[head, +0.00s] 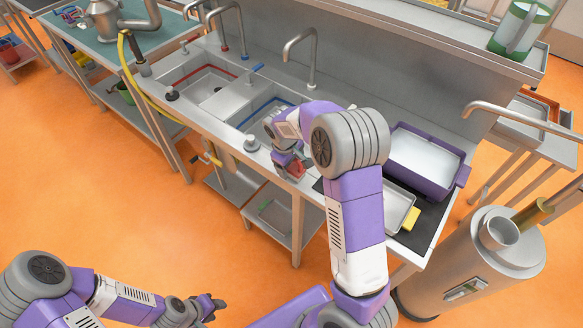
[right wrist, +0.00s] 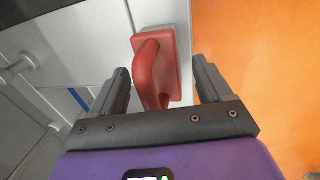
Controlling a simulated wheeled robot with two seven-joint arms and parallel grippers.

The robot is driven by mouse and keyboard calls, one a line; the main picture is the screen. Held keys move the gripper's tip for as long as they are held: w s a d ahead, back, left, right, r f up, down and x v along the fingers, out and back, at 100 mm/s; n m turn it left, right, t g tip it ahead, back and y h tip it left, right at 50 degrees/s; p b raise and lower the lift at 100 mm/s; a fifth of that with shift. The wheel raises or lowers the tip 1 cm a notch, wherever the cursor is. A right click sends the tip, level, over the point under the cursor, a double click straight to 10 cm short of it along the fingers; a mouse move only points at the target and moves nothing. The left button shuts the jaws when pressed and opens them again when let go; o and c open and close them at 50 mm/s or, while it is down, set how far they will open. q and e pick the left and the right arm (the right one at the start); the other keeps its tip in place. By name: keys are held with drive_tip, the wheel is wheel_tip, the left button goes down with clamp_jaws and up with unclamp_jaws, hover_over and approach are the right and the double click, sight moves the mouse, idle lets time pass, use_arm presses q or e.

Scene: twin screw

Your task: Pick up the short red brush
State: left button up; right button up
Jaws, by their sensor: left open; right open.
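The short red brush (right wrist: 175,60) lies on the metal counter near its front edge, with its curved handle toward me in the right wrist view. It also shows in the head view (head: 297,170), partly hidden by my right arm. My right gripper (right wrist: 160,78) is open, with one finger on each side of the brush's handle. I cannot tell whether the fingers touch it. In the head view my right gripper (head: 284,160) is low over the counter. My left gripper (head: 214,304) is open and empty, out over the orange floor, far from the brush.
Two sink basins (head: 258,112) lie left of the brush, with taps behind. A purple tub (head: 462,178) with white contents, a metal tray (head: 396,204) and a yellow sponge (head: 411,219) stand to the right. A metal cylinder (head: 480,265) stands on the floor at right.

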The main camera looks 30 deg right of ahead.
drive_tip(key=shift+c, duration=0.3)
drive_tip(key=c, duration=1.1)
wheel_tip(320, 180, up, 10)
drive_tip(key=shift+r+p, duration=0.1)
drive_tip(key=shift+p, duration=0.7)
